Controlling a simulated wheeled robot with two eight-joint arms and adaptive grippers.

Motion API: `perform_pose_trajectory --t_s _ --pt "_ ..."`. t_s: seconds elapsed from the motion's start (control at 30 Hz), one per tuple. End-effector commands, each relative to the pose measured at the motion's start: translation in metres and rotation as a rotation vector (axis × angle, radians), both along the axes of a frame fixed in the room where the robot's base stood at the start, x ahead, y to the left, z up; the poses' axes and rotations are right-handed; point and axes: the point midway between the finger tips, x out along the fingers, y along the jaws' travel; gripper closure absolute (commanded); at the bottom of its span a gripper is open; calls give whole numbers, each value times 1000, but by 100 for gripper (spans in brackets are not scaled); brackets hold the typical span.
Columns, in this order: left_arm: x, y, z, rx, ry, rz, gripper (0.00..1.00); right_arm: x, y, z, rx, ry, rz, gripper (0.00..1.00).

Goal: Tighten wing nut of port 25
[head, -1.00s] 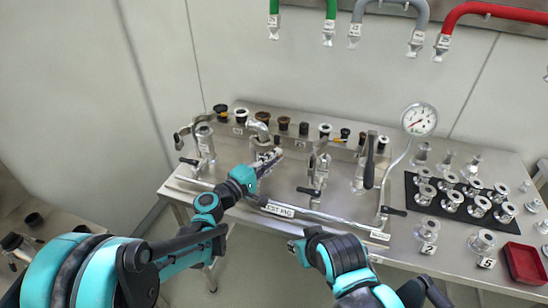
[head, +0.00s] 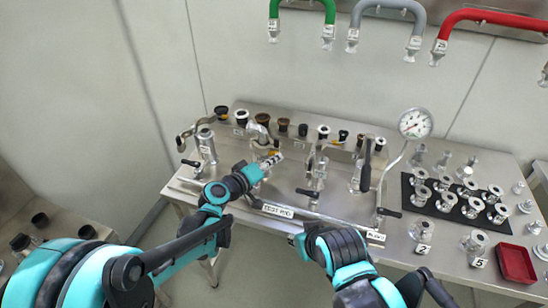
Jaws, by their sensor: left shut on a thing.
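My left gripper (head: 270,162) reaches over the steel bench to a port in the left half of the test rig. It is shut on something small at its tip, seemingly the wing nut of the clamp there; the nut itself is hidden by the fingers. A curved metal elbow (head: 261,127) stands just behind the gripper. The port number 25 cannot be read. My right gripper (head: 295,240) is low in front of the bench's front edge, away from the ports; its fingers are too small and dark to judge.
A lever valve (head: 205,146) stands left of the gripper, and further fittings (head: 318,170) stand to its right. A pressure gauge (head: 415,123) rises at the right. A black mat (head: 408,190) with several flanges and a red tray (head: 516,264) lie further right. Coloured hoses (head: 487,14) hang above.

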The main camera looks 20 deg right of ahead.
Motion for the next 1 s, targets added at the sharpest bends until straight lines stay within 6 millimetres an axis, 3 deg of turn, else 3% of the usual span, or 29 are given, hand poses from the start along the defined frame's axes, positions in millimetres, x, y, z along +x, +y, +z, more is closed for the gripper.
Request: perform_pose_trajectory --t_s 0.4,1.0 --pt "1 1 1 286 -195 2 100 0 0 13 0 0 0 73" --pt "2 2 0 422 -288 5 100 0 0 17 0 0 0 73"
